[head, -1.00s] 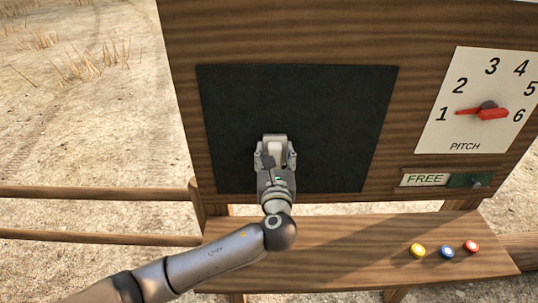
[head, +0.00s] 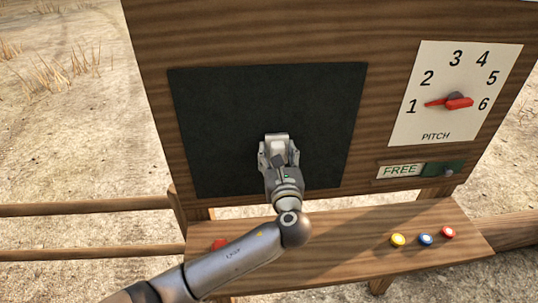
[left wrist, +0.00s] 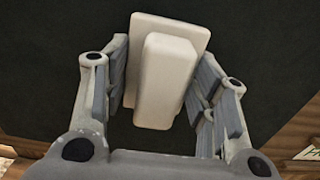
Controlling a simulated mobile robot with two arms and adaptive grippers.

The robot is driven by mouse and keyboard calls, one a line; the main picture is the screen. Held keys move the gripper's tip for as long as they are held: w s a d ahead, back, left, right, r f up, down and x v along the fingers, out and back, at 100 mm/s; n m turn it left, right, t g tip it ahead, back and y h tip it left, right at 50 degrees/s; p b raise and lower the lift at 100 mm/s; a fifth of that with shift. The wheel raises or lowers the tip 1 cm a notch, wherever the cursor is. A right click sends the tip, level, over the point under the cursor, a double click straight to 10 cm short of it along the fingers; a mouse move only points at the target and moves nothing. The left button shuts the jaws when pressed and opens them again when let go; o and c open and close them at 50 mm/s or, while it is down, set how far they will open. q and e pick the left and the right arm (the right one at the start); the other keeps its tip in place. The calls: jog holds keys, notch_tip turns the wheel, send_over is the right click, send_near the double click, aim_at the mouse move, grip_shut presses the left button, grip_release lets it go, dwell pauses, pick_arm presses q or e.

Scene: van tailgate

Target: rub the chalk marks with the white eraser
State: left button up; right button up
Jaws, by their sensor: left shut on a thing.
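The white eraser (head: 277,142) is in my left gripper (head: 278,154), at the lower right part of the dark chalkboard (head: 225,110). In the left wrist view the eraser (left wrist: 165,75) is a pale block with a wider flat base. It sits between the two fingers of the left gripper (left wrist: 160,90), its base toward the dark board. I cannot tell whether the base touches the board. I see no chalk marks on the visible board; the gripper and eraser hide a patch. My right gripper is not in view.
A wooden shelf (head: 330,247) lies below the board, holding yellow (head: 398,240), blue (head: 426,239) and red (head: 448,232) round pieces. A red object (head: 220,244) is partly behind my arm. A pitch dial (head: 455,95) and a FREE sign (head: 400,171) are at right.

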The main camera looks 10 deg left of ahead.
aim_at(237, 149)
pick_arm(q)
jog(key=shift+w+d, duration=0.35)
jog(key=shift+d, duration=0.8)
jog(key=shift+w+d, duration=0.3)
jog(key=shift+d, duration=0.85)
jog(key=shift+w+d, duration=0.35)
jog(key=shift+d, duration=0.8)
jog(key=shift+s+a, duration=0.75)
jog(key=shift+a, duration=2)
jog(key=shift+s+a, duration=0.8)
jog(key=shift+a, duration=1.95)
jog(key=shift+s+a, duration=0.75)
jog(key=shift+a, duration=2)
jog(key=shift+s+d, duration=0.1)
jog(key=shift+s+d+f, duration=0.1)
jog(key=shift+s+d, duration=0.1)
jog(key=shift+s, duration=0.35)
jog(key=shift+v, duration=2.25)
jog(key=v, duration=0.3)
